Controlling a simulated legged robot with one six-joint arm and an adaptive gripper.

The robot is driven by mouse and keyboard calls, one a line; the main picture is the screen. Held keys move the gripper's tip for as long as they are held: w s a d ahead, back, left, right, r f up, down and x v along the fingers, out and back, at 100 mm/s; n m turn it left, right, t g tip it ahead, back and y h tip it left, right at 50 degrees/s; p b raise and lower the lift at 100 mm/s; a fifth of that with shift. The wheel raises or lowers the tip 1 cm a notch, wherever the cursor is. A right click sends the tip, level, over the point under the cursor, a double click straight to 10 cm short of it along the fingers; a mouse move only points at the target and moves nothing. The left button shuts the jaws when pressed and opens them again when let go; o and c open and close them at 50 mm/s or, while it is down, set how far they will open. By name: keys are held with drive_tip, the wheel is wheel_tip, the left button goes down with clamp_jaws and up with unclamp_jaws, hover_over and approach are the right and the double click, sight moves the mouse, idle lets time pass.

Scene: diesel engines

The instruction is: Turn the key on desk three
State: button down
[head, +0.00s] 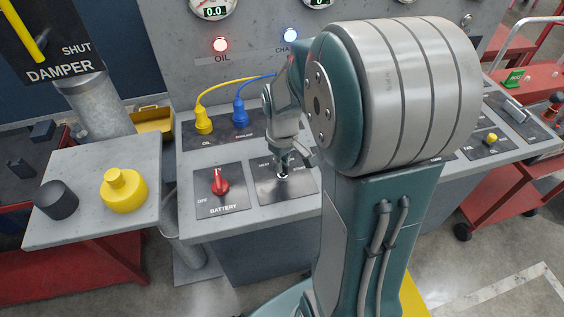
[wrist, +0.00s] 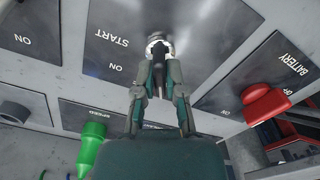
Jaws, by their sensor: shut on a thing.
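The key switch (wrist: 155,42) shows in the wrist view as a silver round lock on a dark plate (wrist: 113,25) marked START and ON. My gripper (wrist: 160,72) points at it, its two fingers closed together at the lock. The key is mostly hidden between the fingertips. In the head view my gripper (head: 283,172) reaches down to the same plate (head: 296,188) on the grey desk (head: 250,223), right of the battery switch. The plate's lettering is partly covered there by my arm.
A red battery switch (head: 220,183) stands close left of the plate. Yellow (head: 204,122) and blue (head: 240,115) plugs with cables stand behind. A side shelf (head: 80,215) holds a black knob (head: 57,200) and a yellow one (head: 123,192). A green handle (wrist: 92,142) is near my gripper.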

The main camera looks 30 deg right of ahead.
drive_tip(key=shift+s+f+n, duration=0.1)
drive_tip(key=shift+n, duration=1)
drive_tip(key=c, duration=0.7)
unclamp_jaws()
wheel_tip(320, 180, up, 12)
